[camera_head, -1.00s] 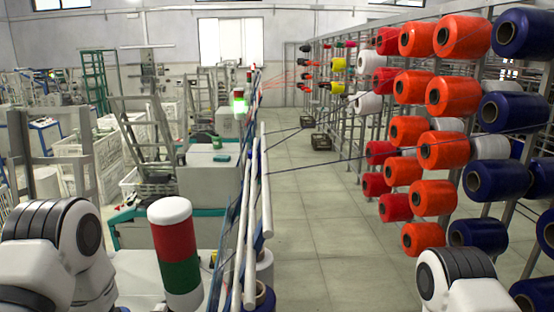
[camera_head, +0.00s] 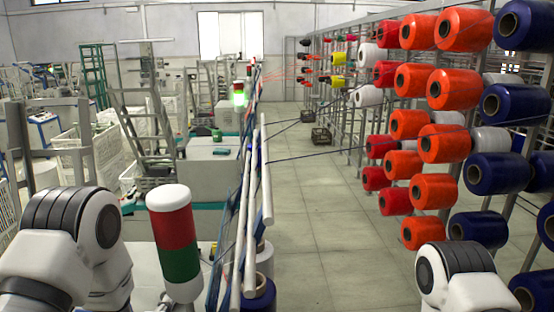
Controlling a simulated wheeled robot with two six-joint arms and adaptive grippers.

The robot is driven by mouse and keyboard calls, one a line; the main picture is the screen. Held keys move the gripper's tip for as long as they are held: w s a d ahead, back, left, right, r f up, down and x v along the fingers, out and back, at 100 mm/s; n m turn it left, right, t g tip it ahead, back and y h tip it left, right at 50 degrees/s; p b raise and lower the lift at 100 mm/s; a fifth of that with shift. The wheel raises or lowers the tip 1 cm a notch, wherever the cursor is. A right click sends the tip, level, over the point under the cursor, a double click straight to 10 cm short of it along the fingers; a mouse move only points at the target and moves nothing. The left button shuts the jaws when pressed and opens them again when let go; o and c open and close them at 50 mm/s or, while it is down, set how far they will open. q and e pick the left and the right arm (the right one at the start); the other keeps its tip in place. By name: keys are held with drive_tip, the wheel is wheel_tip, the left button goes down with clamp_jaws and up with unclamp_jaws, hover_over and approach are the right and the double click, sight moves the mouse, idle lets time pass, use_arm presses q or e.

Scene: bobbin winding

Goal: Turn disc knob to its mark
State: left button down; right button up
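I see no disc knob and no mark that I can make out in the head view. Neither of my grippers shows. Only upper parts of my own white and dark grey arms are in the lower left and lower right corners, so whether the grippers are open or shut is hidden.
A signal tower (camera_head: 174,243) with white, red and green bands stands close at lower left. White rails (camera_head: 265,180) run beside it. A creel of orange, red and dark blue bobbins (camera_head: 445,143) fills the right.

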use_arm(q)
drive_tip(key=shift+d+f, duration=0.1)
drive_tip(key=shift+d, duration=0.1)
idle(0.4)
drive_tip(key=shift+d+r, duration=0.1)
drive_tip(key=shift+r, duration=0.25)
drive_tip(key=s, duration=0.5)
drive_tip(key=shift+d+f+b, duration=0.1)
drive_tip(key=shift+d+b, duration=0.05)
drive_tip(key=shift+b, duration=0.15)
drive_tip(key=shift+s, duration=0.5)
